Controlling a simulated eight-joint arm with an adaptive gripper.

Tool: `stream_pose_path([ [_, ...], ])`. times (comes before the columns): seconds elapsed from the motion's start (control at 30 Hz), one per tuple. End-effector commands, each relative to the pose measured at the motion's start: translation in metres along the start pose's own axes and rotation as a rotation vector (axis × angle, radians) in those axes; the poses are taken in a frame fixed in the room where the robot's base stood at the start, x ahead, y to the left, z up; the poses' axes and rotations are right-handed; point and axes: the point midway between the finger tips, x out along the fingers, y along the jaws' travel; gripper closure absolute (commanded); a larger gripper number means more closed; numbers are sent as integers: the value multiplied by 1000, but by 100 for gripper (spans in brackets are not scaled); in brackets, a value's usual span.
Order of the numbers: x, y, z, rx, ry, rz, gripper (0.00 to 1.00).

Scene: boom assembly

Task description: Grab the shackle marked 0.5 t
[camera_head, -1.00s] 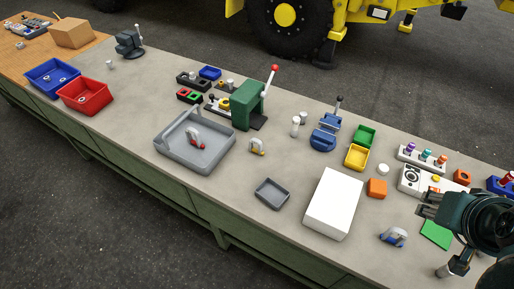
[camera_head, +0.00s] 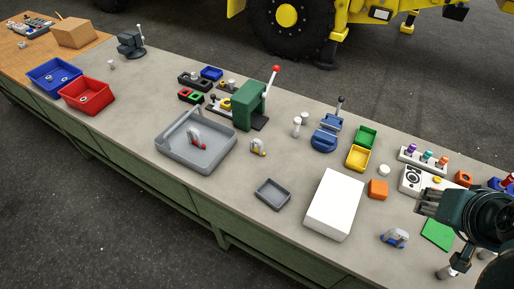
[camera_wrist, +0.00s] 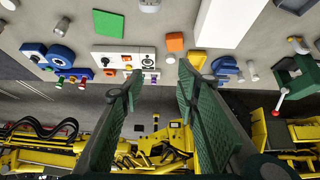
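Three shackles show in the head view; their load marks are too small to read. A grey shackle with a red pin (camera_head: 195,139) stands in the grey tray (camera_head: 168,158). One with a yellow pin (camera_head: 258,147) stands on the bench just right of that tray. One with blue on it (camera_head: 395,238) is near the front right, between the white box and the green mat. My gripper (camera_head: 427,203) is above the bench at the right, apart from all three. In the wrist view my gripper (camera_wrist: 158,92) has its fingers spread, with nothing between them.
A white box (camera_head: 333,204), an orange block (camera_head: 377,189) and a green mat (camera_head: 437,234) surround the blue shackle. A small grey tray (camera_head: 272,194) is left of the box. A green lever press (camera_head: 250,105) stands behind. A control panel (camera_head: 412,179) is near my gripper.

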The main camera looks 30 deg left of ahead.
Motion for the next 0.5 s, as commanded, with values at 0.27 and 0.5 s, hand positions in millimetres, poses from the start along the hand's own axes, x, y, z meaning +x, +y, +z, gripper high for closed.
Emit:
stream_pose_path([
  [0.27, 6, -23, -29, -94, -38, -31, 68],
  [0.5, 16, -52, -57, -205, -82, -66, 68],
])
